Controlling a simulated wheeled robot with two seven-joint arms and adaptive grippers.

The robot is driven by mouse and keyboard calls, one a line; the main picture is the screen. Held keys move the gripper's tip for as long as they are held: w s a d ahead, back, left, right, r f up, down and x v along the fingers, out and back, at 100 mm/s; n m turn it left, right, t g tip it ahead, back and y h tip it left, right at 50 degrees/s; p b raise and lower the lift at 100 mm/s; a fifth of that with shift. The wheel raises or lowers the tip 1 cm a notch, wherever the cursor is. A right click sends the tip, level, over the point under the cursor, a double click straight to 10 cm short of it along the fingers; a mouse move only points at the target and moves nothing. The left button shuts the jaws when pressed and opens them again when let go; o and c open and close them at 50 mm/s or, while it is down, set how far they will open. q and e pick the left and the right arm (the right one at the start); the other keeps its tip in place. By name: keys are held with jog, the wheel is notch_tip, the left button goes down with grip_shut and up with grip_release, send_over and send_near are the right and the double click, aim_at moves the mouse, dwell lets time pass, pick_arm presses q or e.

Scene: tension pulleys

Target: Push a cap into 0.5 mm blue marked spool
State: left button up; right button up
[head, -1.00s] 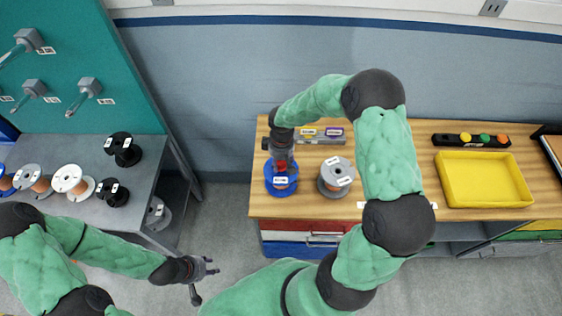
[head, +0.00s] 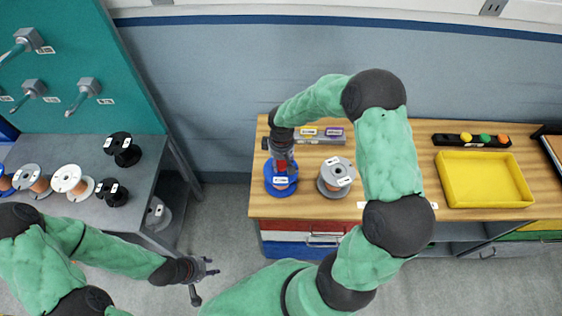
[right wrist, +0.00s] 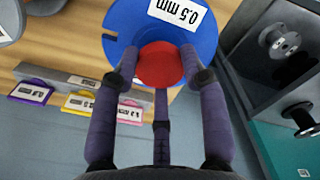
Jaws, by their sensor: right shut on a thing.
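The blue spool (head: 281,184) stands on the left end of the wooden workbench in the head view. In the right wrist view the blue spool (right wrist: 203,30) carries a white label reading 0.5 mm. My right gripper (head: 284,166) is directly above this spool, pointing down. In the right wrist view its fingers are shut around a red cap (right wrist: 159,66), which lies over the spool's middle. I cannot tell how deep the cap sits. My left gripper (head: 207,268) is over the floor between the two tables, empty, with its fingers apart.
A grey spool (head: 336,175) stands close to the right of the blue one. A holder with coloured labels (head: 320,134) lies behind. A yellow tray (head: 484,180) and a black holder with coloured caps (head: 471,140) are at the right. Several spools stand on the grey table (head: 88,150).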

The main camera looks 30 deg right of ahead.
jog(key=shift+f, duration=0.2)
jog(key=shift+f+b, duration=0.85)
jog(key=shift+f, duration=0.05)
jog(key=shift+f, duration=0.1)
jog(key=o, duration=1.1)
jog(key=shift+c, duration=0.2)
notch_tip(320, 180, up, 12)
jog(key=shift+s, duration=0.1)
